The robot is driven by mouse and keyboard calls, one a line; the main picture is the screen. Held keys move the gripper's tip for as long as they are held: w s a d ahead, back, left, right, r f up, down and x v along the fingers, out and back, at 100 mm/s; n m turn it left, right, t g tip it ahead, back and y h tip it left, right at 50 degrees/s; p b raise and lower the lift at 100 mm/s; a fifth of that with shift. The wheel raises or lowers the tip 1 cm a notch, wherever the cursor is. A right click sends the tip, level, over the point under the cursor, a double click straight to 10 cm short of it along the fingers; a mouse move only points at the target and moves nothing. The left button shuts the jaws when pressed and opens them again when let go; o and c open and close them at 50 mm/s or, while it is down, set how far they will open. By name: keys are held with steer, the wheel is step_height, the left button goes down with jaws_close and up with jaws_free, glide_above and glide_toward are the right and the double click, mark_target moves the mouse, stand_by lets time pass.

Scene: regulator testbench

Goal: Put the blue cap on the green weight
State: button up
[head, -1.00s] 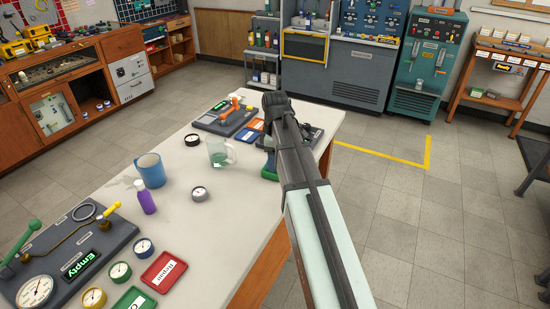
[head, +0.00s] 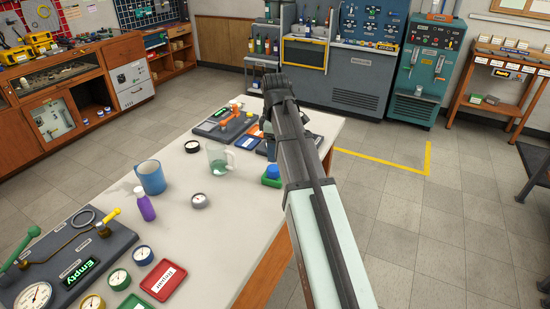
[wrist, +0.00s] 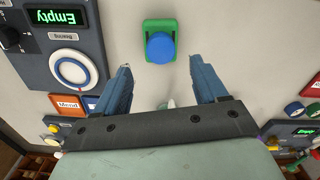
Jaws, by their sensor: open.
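The blue cap (head: 272,171) sits on top of the green weight (head: 271,183), near the right edge of the white table. The cap and weight show beyond the fingertips, clear of both. In the head view my gripper (head: 277,95) is above and behind the weight, and its fingers are mostly hidden by my arm.
A clear mug (head: 219,160) stands left of the weight. A blue mug (head: 150,178), a purple bottle (head: 144,206) and round gauges stand further left. A grey panel with an "Empty" display (wrist: 57,18) lies beside my fingers. The table front of the weight is bare.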

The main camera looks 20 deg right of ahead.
step_height(320, 180, up, 5)
steer(key=shift+r, duration=0.1)
stand_by(0.3)
